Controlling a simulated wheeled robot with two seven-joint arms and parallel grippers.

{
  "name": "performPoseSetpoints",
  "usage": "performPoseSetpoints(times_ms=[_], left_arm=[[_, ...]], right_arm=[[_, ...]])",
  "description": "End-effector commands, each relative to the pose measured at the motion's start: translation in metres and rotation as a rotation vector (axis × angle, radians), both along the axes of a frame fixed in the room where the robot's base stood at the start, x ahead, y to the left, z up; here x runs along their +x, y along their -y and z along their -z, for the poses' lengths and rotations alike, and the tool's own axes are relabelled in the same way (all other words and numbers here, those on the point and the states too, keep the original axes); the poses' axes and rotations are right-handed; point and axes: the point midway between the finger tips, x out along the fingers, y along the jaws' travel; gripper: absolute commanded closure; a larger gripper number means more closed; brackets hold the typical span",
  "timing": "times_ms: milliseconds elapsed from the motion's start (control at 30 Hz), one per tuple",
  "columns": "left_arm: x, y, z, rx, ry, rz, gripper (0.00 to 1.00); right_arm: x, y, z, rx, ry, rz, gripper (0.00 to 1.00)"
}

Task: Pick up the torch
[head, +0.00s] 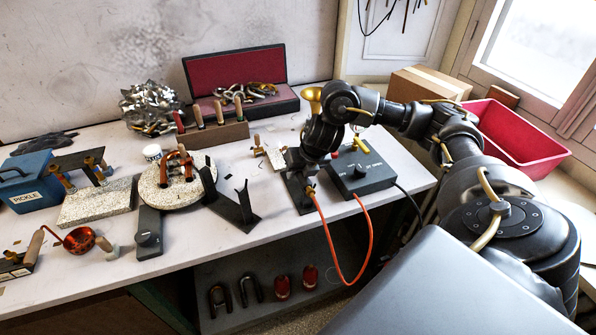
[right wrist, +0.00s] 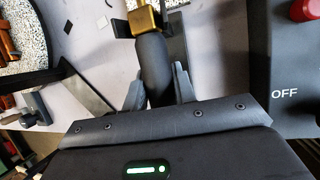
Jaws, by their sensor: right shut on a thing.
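The torch (right wrist: 152,62) has a dark round handle and a brass collar at its upper end in the right wrist view. My right gripper (right wrist: 157,84) has a finger on each side of the handle and is shut on it. In the head view the right gripper (head: 304,168) points down over the worktop beside the grey control box, and it hides most of the torch. An orange hose (head: 325,235) hangs in a loop from there past the table's front edge. My left gripper is not in view.
The control box (head: 362,174) stands close on the right, marked OFF. A forked black stand (head: 235,205) is on the left, near the round soldering board (head: 154,193). A tool block (head: 212,135) and a red-lined case (head: 285,105) stand behind. A red bin (head: 515,135) is at right.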

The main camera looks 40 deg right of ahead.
Motion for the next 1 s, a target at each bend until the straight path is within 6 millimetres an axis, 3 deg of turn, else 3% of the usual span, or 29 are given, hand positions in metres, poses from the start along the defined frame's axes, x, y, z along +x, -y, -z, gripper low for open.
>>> performPoseSetpoints(times_ms=[167, 367, 600, 733, 1000], left_arm=[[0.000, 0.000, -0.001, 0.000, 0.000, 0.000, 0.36], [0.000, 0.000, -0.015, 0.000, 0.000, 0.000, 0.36], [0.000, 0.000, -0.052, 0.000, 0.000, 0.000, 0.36], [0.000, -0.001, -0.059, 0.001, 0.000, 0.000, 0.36], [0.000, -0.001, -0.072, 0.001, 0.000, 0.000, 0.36]], right_arm=[[0.001, 0.000, -0.014, 0.001, 0.006, 0.000, 0.96], [-0.001, -0.003, -0.049, -0.001, 0.008, -0.005, 0.96], [-0.037, -0.035, -0.107, -0.003, 0.009, -0.008, 0.96], [-0.059, -0.057, -0.115, -0.003, 0.006, -0.013, 0.96], [-0.088, -0.081, -0.130, -0.002, 0.002, -0.005, 0.96]])
